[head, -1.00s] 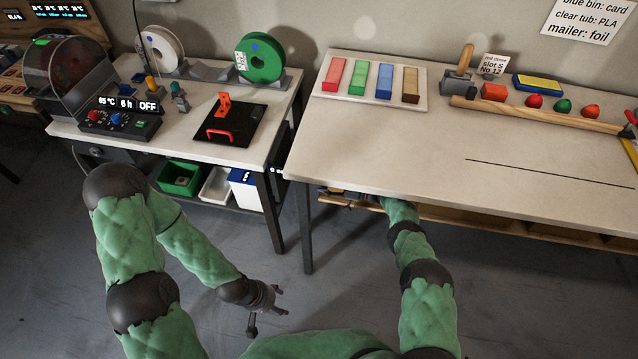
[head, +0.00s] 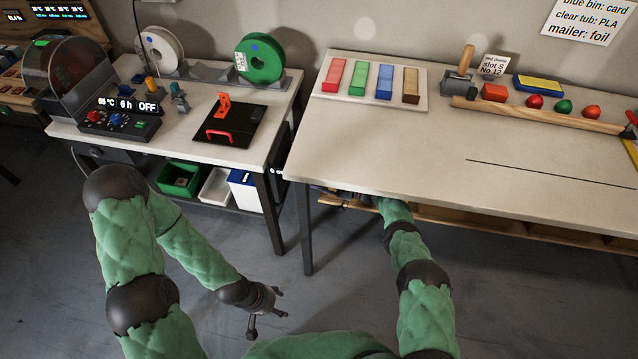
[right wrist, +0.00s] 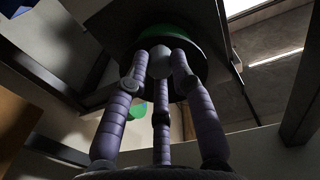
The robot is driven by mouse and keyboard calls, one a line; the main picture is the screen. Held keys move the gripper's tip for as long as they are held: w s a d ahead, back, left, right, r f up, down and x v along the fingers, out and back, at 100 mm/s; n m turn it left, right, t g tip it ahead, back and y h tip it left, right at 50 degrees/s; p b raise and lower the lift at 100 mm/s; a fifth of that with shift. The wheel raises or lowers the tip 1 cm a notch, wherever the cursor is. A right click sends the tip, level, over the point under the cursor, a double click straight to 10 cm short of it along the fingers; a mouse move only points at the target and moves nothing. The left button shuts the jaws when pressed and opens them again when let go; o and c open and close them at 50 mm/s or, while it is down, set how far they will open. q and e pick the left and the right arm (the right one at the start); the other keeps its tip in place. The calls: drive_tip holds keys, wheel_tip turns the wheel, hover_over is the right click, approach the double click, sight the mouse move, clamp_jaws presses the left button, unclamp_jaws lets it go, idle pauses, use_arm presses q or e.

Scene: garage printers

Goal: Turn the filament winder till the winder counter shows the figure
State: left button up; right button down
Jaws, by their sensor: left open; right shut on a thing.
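In the right wrist view the filament winder shows as a dark round flange with a green centre (right wrist: 172,34). My right gripper (right wrist: 160,62) has its fingers closed around a small grey knob (right wrist: 158,58) in front of that flange. In the head view my right arm reaches under the right table's front edge, and its gripper is hidden there. A small dark display (head: 278,171), perhaps the winder counter, shows between the tables; its figure is mostly cut off and cannot be read. My left gripper (head: 268,314) is open and empty above the floor.
The right table (head: 400,150) overhangs my right arm, with its leg (head: 306,230) close by. The left bench (head: 190,148) carries a dryer box, spools and a black plate with a red handle (head: 225,132). Open floor lies around my left gripper.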

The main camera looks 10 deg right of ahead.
drive_tip(key=m, duration=0.2)
drive_tip(key=s+r+m, duration=0.1)
drive_tip(key=m, duration=0.1)
drive_tip(key=shift+s+a, duration=0.1)
drive_tip(key=shift+a, duration=0.1)
drive_tip(key=c, duration=1.1)
unclamp_jaws()
drive_tip(key=shift+o, duration=0.2)
drive_tip(key=shift+d, duration=0.15)
drive_tip(key=v, duration=1.1)
drive_tip(key=shift+d, duration=0.4)
drive_tip(key=shift+s, duration=0.1)
